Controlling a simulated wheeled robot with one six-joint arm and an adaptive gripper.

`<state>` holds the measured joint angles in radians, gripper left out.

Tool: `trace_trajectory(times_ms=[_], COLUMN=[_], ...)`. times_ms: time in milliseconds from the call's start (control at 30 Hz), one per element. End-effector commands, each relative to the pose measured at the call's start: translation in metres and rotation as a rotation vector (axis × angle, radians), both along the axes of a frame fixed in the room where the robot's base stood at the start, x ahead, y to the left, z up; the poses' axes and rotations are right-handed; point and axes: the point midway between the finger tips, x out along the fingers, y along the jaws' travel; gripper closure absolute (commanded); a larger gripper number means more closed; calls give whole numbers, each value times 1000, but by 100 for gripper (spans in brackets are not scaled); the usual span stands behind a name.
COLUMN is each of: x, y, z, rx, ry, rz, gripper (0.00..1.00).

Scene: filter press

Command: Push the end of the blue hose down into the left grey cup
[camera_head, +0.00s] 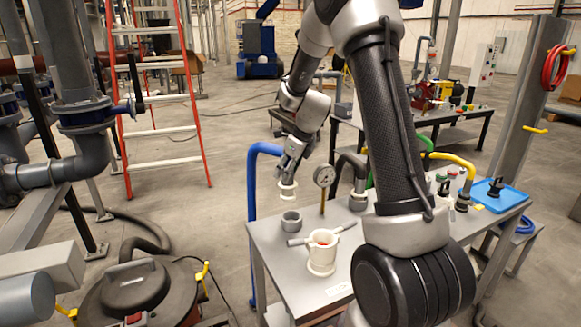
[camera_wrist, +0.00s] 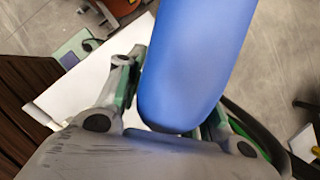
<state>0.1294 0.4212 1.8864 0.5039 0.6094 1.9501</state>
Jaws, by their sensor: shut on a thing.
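The blue hose (camera_head: 252,200) rises beside the table's left edge and bends over at the top toward my gripper (camera_head: 291,165). In the wrist view the hose (camera_wrist: 195,65) fills the space between my fingers (camera_wrist: 172,128), which are shut on it. A white flanged end piece (camera_head: 287,190) hangs just under my gripper, apparently the hose end. The left grey cup (camera_head: 291,222) stands on the table, with its open top just below the white piece in the picture. A small gap shows between them. The wrist view hides the hose tip and the cup.
A white pot (camera_head: 321,258) with a grey bar across it stands in front of the cup on the grey table (camera_head: 290,262). A pressure gauge (camera_head: 324,177) stands behind right. A dark hose (camera_head: 350,160) enters another grey cup (camera_head: 357,202). A blue tray (camera_head: 500,195) lies at right.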

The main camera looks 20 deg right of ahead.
Motion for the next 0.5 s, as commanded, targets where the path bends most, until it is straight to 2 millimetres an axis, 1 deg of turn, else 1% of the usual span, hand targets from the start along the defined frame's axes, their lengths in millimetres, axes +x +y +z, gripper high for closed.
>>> trace_trajectory(times_ms=[33, 100, 200, 367, 500], x=[0, 0, 1, 1, 1], y=[-3, -7, -13, -16, -17], z=[4, 8, 11, 12, 1], rx=[-2, -2, -1, 0, 0], ry=[-2, -2, -1, 1, 4], rz=[-85, -195, -302, -376, -384], gripper=[97, 97, 97, 97, 97])
